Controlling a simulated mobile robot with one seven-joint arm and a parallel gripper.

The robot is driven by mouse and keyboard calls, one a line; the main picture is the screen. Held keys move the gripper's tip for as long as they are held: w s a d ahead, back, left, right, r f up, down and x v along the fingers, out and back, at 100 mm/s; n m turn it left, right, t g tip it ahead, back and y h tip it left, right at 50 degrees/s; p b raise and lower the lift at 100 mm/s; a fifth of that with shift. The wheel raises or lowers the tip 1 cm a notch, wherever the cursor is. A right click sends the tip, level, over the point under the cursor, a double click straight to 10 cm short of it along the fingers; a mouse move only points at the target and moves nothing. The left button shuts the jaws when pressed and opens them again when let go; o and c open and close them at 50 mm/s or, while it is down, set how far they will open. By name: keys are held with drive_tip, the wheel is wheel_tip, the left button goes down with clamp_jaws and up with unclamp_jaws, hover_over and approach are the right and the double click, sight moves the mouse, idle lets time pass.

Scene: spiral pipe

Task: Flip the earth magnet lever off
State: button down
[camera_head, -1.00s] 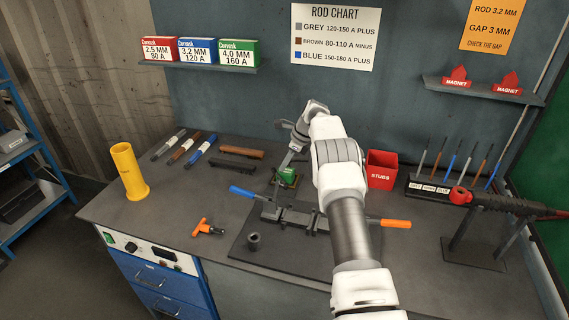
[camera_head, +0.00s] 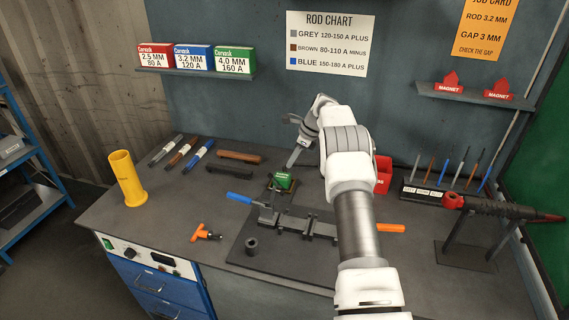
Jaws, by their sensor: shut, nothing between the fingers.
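A small green block (camera_head: 283,179), which looks like the earth magnet, sits on a small plate at the back of the bench, left of my arm. I cannot make out its lever clearly or tell which way it is set. My gripper (camera_head: 292,163) points down just above and behind the green block. It is shut and appears empty. At this size I cannot tell whether its tips touch the block. My white arm reaches in from the lower right and hides part of the bench behind it.
A dark fixture plate (camera_head: 236,252) with a blue handle (camera_head: 238,199) and an orange handle (camera_head: 391,227) lies in front. An orange T-shaped tool (camera_head: 204,233), yellow tube (camera_head: 127,178) and rods (camera_head: 198,156) are left. A red stubs box (camera_head: 384,173) stands right.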

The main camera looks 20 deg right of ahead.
wheel_tip(320, 180, up, 9)
drive_tip(key=d, duration=0.1)
drive_tip(key=shift+s, duration=0.35)
drive_tip(key=s+a+r+n+h, duration=0.1)
drive_tip(key=s+a+r+n, duration=0.15)
drive_tip(key=r, duration=0.35)
drive_tip(key=s+a+r+n, duration=0.2)
drive_tip(key=s+r+n, duration=0.15)
drive_tip(key=r, duration=0.25)
drive_tip(key=s+a+r+n+t+h, duration=0.1)
drive_tip(key=s+a+r+n, duration=0.25)
drive_tip(key=s, duration=0.35)
drive_tip(key=s+a+r+n, duration=0.3)
drive_tip(key=s+r, duration=0.2)
drive_tip(key=s, duration=0.2)
drive_tip(key=s+a+f+n+t+h, duration=0.1)
drive_tip(key=s+n, duration=0.5)
drive_tip(key=s, duration=0.7)
drive_tip(key=s+a+f+n+t+h, duration=0.1)
drive_tip(key=s+a+f+n, duration=0.2)
drive_tip(key=s, duration=1)
drive_tip(key=shift+f+n, duration=1.2)
drive_tip(key=shift+n, duration=0.45)
drive_tip(key=shift+a, duration=0.1)
